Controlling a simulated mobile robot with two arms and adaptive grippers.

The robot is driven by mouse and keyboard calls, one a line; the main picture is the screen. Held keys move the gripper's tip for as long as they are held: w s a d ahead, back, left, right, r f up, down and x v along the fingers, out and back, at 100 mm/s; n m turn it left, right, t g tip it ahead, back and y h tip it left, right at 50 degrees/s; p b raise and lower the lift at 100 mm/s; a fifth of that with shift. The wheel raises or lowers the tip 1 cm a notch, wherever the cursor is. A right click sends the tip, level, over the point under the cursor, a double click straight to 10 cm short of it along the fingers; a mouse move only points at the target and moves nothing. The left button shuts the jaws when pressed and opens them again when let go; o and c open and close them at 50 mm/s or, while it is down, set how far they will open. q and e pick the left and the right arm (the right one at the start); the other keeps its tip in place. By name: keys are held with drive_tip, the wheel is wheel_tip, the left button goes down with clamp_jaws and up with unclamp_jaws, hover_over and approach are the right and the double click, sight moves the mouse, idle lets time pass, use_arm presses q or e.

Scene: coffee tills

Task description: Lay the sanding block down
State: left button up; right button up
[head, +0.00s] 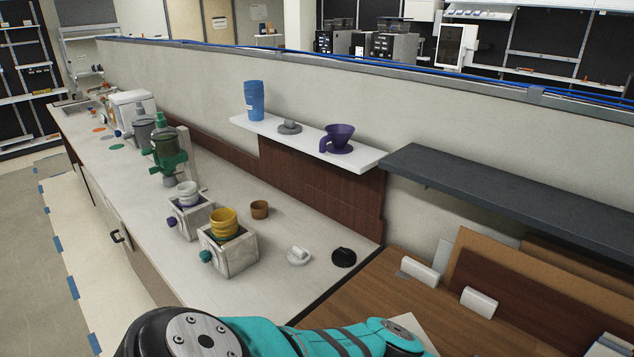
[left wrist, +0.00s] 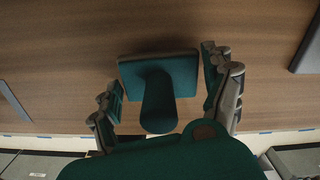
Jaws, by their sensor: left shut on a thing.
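The sanding block (left wrist: 158,72) is a dark green rectangular plate with a rounded handle, seen in the left wrist view. In the head view a teal arm of mine crosses the bottom edge, and neither gripper nor sanding block shows there. My right gripper is in neither view.
In the head view a brown wooden worktop (head: 375,300) lies at the lower right, with two white rolls (head: 478,302) and leaning boards (head: 535,295). A dark grey shelf (head: 500,190) overhangs it. The pale counter (head: 290,215) left of it holds grinders, cups and small lids.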

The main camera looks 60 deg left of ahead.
use_arm(q)
drive_tip(key=shift+f, duration=0.45)
drive_tip(key=o, duration=1)
drive_tip(key=shift+r, duration=0.1)
wheel_tip(320, 180, up, 12)
